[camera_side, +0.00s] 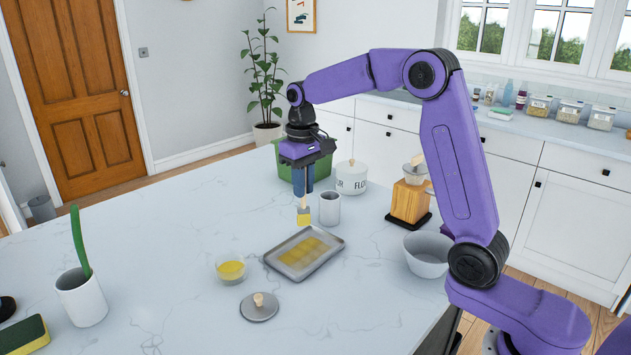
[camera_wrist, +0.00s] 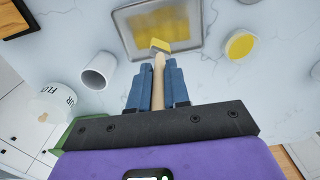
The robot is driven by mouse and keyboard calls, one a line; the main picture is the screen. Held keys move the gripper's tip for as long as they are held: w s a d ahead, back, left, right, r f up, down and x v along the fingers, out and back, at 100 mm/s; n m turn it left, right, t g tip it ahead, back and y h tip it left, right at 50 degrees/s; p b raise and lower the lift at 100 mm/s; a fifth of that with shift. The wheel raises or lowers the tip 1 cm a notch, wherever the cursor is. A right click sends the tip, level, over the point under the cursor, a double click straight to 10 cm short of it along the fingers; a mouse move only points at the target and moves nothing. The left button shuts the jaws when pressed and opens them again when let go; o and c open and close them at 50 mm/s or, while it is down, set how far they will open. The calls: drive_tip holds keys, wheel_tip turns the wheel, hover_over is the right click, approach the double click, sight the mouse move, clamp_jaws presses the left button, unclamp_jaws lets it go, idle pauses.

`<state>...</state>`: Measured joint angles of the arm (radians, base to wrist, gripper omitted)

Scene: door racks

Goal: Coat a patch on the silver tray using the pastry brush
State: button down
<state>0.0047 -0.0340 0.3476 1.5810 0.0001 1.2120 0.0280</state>
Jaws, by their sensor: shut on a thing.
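My gripper (camera_side: 303,190) is shut on the pastry brush (camera_side: 303,214), which hangs upright with its yellow bristles down. In the wrist view the brush (camera_wrist: 158,65) has a wooden handle between the blue fingers of my gripper (camera_wrist: 157,85). The silver tray (camera_side: 328,262) lies flat on the counter with a yellow coated area in its middle. The tray (camera_wrist: 125,35) also shows in the wrist view, with the brush head over its near edge in that picture. The bristles appear above the counter by the tray's far side; the exact gap cannot be told.
A glass bowl of yellow liquid (camera_side: 231,267) stands left of the tray, and a grey lid (camera_side: 260,307) lies in front. A white cup (camera_side: 329,208), flour pot (camera_side: 351,178), green bin (camera_side: 283,165), wooden stand (camera_side: 408,203) and grey bowl (camera_side: 427,257) stand around.

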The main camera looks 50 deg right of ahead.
drive_tip(key=s+a, duration=0.3)
drive_tip(key=a, duration=0.4)
drive_tip(key=shift+f, duration=3.85)
drive_tip(key=shift+w+d, duration=0.5)
drive_tip(key=shift+d, duration=6.45)
drive_tip(key=shift+a, duration=6.5)
wheel_tip(320, 180, up, 8)
drive_tip(key=shift+s+a+f, duration=0.15)
drive_tip(key=shift+s+a, duration=0.15)
